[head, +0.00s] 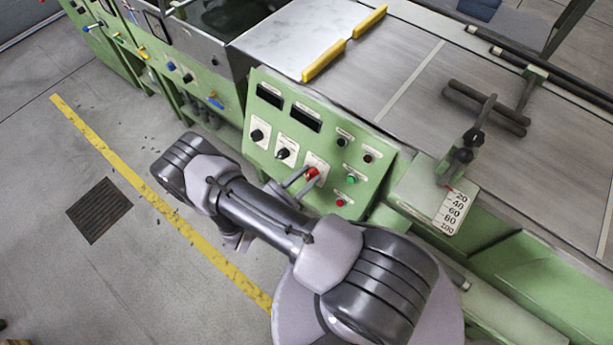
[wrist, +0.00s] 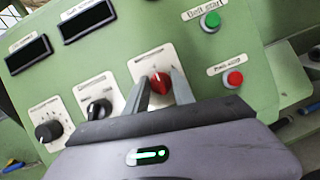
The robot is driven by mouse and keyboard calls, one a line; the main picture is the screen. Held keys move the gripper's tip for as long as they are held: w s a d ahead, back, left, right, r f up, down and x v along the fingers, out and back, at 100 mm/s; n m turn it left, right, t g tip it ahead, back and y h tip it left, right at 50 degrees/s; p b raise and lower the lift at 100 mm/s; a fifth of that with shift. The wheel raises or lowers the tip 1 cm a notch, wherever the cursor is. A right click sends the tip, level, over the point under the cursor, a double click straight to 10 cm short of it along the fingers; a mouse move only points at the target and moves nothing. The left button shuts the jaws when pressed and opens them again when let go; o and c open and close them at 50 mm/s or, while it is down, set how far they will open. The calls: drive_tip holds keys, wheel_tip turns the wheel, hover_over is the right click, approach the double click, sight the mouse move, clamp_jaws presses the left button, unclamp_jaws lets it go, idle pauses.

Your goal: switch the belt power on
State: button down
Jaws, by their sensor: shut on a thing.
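The green control panel (head: 272,180) carries a red rotary switch (head: 312,173) on a white plate. The red switch also shows in the wrist view (wrist: 160,83). My gripper (wrist: 163,85) is shut on the red switch, one grey finger on each side of the knob. In the head view my gripper (head: 304,178) reaches the panel from the lower left. The label above the switch is too small to read. A green button (wrist: 211,20) labelled "Belt start" and a red button (wrist: 233,78) sit to the right of the switch in the wrist view.
Two black knobs (head: 257,135) (head: 283,154) and two dark displays (head: 270,96) (head: 306,117) are on the same panel. A lever with a scale plate (head: 455,212) stands to the right. Open floor (head: 60,270) lies to the left.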

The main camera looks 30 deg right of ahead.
drive_tip(key=shift+m, duration=0.3)
drive_tip(key=m+g, duration=0.1)
drive_tip(key=m, duration=0.2)
drive_tip(key=m+g, duration=0.2)
drive_tip(key=m, duration=0.1)
drive_tip(key=shift+r+m+y, duration=0.1)
drive_tip(key=shift+m+y, duration=0.2)
drive_tip(key=shift+y, duration=0.1)
drive_tip(key=m+g+y, duration=0.1)
drive_tip(key=m, duration=0.5)
drive_tip(key=shift+w+r+m+g+y, duration=0.1)
drive_tip(key=shift+m+g+y, duration=0.3)
drive_tip(key=c, duration=1.1)
unclamp_jaws()
drive_tip(key=shift+o, duration=0.2)
drive_tip(key=s+p+v, duration=0.1)
drive_tip(key=p+v, duration=0.2)
drive_tip(key=v, duration=1.4)
drive_tip(key=shift+w+r+p, duration=0.15)
drive_tip(key=shift+w+p, duration=0.2)
drive_tip(key=shift+w, duration=0.15)
